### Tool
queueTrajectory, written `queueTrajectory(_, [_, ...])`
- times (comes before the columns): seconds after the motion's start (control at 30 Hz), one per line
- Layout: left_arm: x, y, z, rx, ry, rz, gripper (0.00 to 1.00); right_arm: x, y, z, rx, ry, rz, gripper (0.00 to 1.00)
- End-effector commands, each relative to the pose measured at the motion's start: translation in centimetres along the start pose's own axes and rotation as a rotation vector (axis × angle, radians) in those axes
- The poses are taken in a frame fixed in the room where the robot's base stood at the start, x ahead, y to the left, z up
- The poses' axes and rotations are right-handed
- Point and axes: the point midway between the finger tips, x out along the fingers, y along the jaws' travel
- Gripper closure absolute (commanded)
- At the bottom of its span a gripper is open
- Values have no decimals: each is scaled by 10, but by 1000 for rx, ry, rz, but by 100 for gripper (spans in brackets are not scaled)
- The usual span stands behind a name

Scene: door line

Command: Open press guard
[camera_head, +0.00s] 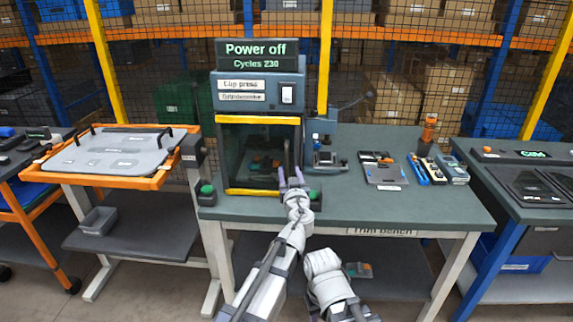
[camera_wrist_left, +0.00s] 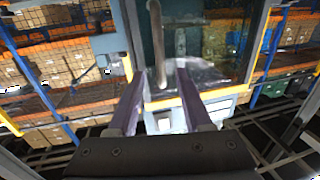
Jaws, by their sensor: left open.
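The press (camera_head: 258,92) stands on the trim bench, with a sign (camera_head: 256,54) reading "Power off" and "Cycles 230". Its guard (camera_head: 245,160) is a dark see-through panel with yellow edge bars above and below; it covers the press front and looks shut. The guard also shows in the left wrist view (camera_wrist_left: 220,50). A grey bar handle (camera_wrist_left: 157,45) stands at the guard's side. My left gripper (camera_head: 291,176) is open at the guard's lower right. In the left wrist view its purple fingers (camera_wrist_left: 161,78) point at the handle; contact is unclear. My right gripper is not seen.
Green buttons (camera_head: 207,190) sit on both front sides of the press. A small device (camera_head: 325,150) stands right of it, then trays and tools (camera_head: 385,170) on the bench. An orange-framed table (camera_head: 160,180) is at left. The bench's front right is clear.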

Motion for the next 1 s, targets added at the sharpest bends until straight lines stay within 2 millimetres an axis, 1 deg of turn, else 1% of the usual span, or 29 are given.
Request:
queueTrajectory(0.17, [14, 1, 0, 0, -1, -1, 50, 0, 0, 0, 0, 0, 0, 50])
queueTrajectory(0.5, [65, 1, 0, 1, -1, -2, 50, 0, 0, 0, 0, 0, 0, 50])
queueTrajectory(0.6, [74, 0, 0, 1, -1, -3, 50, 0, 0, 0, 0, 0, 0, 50])
queueTrajectory(0.7, [78, -1, 0, 1, -1, -3, 50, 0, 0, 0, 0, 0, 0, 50])
queueTrajectory(0.9, [77, -1, 0, 1, -1, -2, 50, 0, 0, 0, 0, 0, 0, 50])
queueTrajectory(1.0, [76, -1, 0, 1, -1, -2, 62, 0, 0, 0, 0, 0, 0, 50])
